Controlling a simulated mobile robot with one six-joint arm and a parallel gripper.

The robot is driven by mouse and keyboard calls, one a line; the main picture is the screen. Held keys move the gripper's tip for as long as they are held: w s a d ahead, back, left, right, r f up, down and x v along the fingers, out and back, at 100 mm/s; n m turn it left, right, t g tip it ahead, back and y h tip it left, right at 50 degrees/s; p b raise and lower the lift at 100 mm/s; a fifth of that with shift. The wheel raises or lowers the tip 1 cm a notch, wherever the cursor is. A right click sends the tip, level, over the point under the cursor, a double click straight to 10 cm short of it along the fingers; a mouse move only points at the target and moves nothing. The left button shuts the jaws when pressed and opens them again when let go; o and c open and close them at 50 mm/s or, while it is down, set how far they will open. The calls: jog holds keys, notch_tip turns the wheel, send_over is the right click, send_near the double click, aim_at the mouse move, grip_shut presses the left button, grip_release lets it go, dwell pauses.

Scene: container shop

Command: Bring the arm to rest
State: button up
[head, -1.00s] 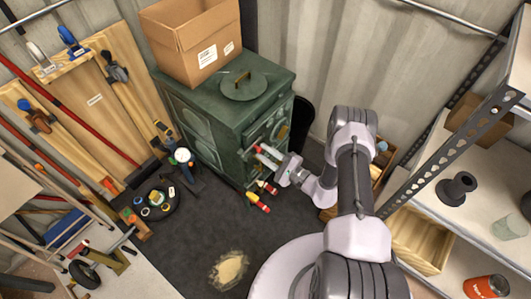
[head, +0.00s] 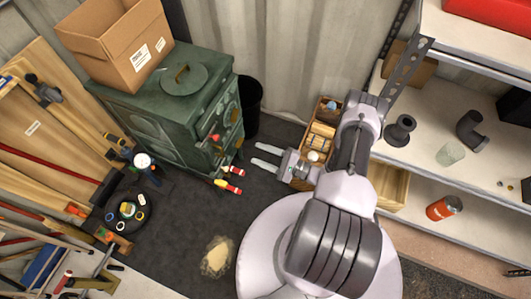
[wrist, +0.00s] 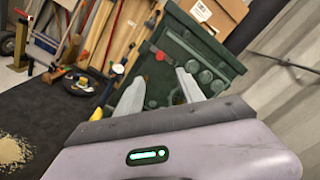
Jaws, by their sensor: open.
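My gripper (head: 266,156) is open and empty in the head view, over the dark floor mat to the right of the green stove (head: 190,115). Its two pale fingers point left and stand apart, with nothing between them. In the wrist view my gripper (wrist: 160,92) also shows both fingers spread, with the green stove (wrist: 205,55) beyond them. My arm stretches up from the lower right of the head view and is bent at the elbow.
A cardboard box (head: 120,45) sits on the stove. Red and yellow pieces lie near it. A wooden crate (head: 321,137) stands by my wrist, and metal shelves (head: 460,165) stand right. A sandy heap (head: 217,257) and a round black tray (head: 126,213) are on the mat (head: 175,235).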

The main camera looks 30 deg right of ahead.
jog(key=shift+v, duration=0.9)
